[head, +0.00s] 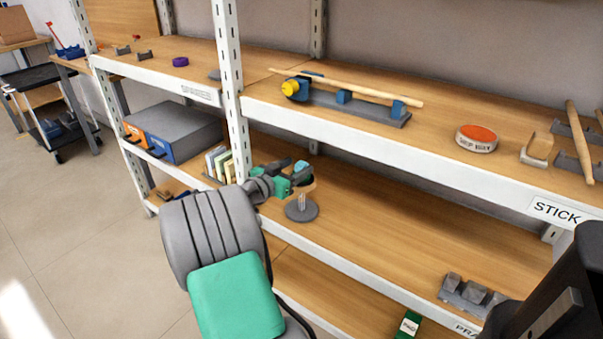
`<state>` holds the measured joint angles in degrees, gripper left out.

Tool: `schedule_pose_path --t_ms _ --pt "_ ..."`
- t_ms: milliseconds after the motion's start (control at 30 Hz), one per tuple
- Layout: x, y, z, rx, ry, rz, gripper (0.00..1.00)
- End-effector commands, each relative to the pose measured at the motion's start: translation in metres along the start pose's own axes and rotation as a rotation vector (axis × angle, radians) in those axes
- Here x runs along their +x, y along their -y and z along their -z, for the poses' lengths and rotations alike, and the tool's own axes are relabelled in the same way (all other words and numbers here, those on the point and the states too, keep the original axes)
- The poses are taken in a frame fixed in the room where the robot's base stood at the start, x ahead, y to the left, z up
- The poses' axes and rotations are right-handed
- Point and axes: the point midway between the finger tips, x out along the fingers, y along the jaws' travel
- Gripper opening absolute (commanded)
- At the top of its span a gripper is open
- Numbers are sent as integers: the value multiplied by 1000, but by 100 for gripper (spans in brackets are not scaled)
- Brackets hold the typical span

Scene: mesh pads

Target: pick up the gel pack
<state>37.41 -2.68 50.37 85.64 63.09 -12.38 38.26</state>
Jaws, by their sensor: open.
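A small light-blue item (303,168), which looks like the gel pack, sits at the top of a small stand (301,211) with a round grey base and a tan top on the middle shelf. My gripper (291,170), with a green body and dark fingers, is open right at the item, from the left. The fingers partly cover the item and the stand's top. I cannot tell whether they touch it or lie around it.
The upper shelf (400,134) runs just above my gripper, and a white upright post (229,80) stands to its left. Thin upright pads (218,163) and a grey box (178,128) stand left on the middle shelf. The shelf right of the stand is clear up to a grey holder (468,292).

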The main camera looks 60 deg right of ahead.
Motion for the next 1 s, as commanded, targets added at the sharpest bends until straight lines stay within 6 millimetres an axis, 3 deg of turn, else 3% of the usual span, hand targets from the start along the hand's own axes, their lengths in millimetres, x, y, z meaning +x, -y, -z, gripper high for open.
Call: schedule_pose_path --t_ms 100,200,433,1000 --pt "24 0 -5 2 0 -3 56" --pt "34 0 -4 1 1 -1 56" --pt "35 1 -3 0 1 1 56" --pt "34 1 -3 -1 2 2 9"
